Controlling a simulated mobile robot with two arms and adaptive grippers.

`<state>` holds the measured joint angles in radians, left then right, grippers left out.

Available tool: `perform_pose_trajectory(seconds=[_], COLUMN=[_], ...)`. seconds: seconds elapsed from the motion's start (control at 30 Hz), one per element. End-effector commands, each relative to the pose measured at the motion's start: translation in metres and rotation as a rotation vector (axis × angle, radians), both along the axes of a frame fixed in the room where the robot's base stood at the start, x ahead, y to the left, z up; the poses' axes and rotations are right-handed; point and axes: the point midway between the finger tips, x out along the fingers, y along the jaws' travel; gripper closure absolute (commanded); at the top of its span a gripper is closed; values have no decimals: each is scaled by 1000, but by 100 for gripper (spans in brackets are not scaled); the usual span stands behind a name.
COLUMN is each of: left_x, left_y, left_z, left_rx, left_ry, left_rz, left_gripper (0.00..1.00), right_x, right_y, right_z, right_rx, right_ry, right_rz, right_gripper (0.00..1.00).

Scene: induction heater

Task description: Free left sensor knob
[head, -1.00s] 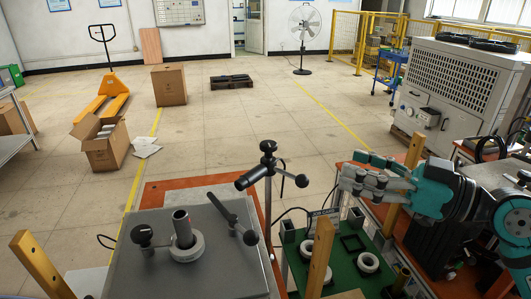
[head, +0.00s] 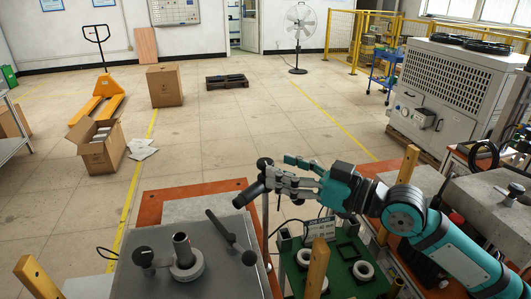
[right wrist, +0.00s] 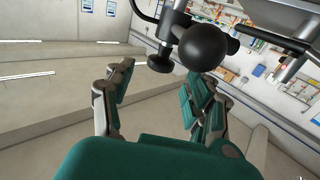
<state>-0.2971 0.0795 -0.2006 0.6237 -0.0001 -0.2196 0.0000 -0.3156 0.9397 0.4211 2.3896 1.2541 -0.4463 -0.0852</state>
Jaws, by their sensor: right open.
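The black sensor (head: 249,194) is a tilted cylinder on a thin upright stand at the middle of the head view. A dark round knob (head: 264,163) tops the stand. My right gripper (head: 288,172) is open at the sensor's right side, its fingers pointing left and covering the side knob's place. In the right wrist view a black ball knob (right wrist: 206,47) is near and just beyond the open fingers (right wrist: 160,95), with a smaller dark knob (right wrist: 160,62) left of it. I cannot tell whether any finger touches a knob. My left gripper is out of view.
The grey heater plate (head: 215,275) bears a metal tube (head: 182,248) in a ring, and a black-knobbed lever (head: 221,226). A green tray (head: 340,283) with rings and wooden posts (head: 317,272) stand below my right arm. Open floor lies beyond.

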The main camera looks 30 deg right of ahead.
Motion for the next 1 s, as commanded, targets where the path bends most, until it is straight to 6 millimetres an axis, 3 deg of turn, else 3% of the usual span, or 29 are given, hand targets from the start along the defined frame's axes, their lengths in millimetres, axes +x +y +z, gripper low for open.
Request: perform_pose_trajectory(seconds=[0.33, 0.73, 1.0], left_x=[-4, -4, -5], left_y=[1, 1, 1], left_z=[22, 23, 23], left_rx=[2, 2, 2], left_ry=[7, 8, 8], left_rz=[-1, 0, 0], left_gripper=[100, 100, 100], right_x=[36, 42, 42], right_y=[21, 25, 25], right_z=[3, 0, 0], right_rx=[3, -1, -1], right_ry=[-2, -1, -1], right_rz=[-1, 1, 1], right_gripper=[45, 45, 77])
